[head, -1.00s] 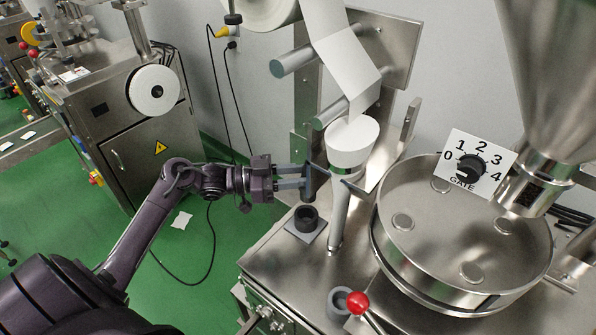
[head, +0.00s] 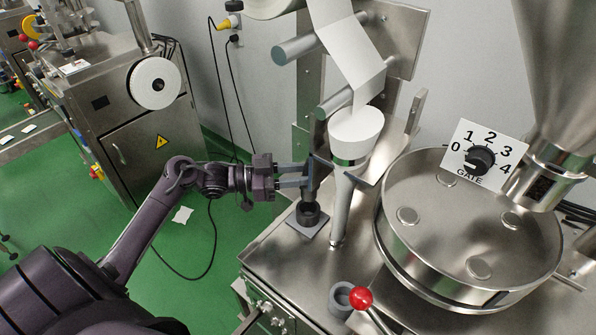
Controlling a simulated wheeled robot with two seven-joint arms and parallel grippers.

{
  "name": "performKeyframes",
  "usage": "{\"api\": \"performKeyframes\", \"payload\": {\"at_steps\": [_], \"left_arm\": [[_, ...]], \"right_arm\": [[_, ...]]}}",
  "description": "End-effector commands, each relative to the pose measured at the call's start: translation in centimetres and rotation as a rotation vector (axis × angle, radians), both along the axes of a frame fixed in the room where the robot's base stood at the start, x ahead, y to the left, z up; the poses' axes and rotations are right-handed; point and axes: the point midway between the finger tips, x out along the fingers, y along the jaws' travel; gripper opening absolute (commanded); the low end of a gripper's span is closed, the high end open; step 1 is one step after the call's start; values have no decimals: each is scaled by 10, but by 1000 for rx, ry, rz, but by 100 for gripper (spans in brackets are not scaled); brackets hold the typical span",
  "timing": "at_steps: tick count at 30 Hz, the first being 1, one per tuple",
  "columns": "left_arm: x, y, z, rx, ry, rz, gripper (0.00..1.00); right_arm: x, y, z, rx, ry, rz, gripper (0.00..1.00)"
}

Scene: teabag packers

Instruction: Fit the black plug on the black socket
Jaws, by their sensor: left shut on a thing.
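My left gripper (head: 306,178) reaches in from the left, shut on a dark upright piece. This looks like the black plug (head: 311,182), but the fingers hide much of it. Just below it, a dark round cup-like fitting (head: 308,215) stands on a small square plate on the steel machine top. It looks like the black socket. The held piece is close to its top; I cannot tell whether they touch. My right gripper is out of view.
A white funnel (head: 355,128) on a tube stands close right of the left gripper. A grey cup (head: 340,302) and a red-knobbed lever (head: 360,299) are at the front. A round steel pan (head: 450,250) fills the right. Cables hang behind my arm.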

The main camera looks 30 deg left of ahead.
Motion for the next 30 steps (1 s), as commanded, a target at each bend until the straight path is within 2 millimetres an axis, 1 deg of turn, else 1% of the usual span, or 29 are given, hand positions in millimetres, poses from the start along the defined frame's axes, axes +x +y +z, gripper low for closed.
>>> {"api": "performKeyframes", "payload": {"at_steps": [1,3,9,30], "left_arm": [[0,0,-10,0,0,0,4],[0,0,-16,0,-1,0,4],[0,1,-29,-1,-2,1,4],[0,0,-30,0,-1,0,4]], "right_arm": [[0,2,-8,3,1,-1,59],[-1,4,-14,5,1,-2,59],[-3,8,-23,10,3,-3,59],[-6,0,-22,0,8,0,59]]}}
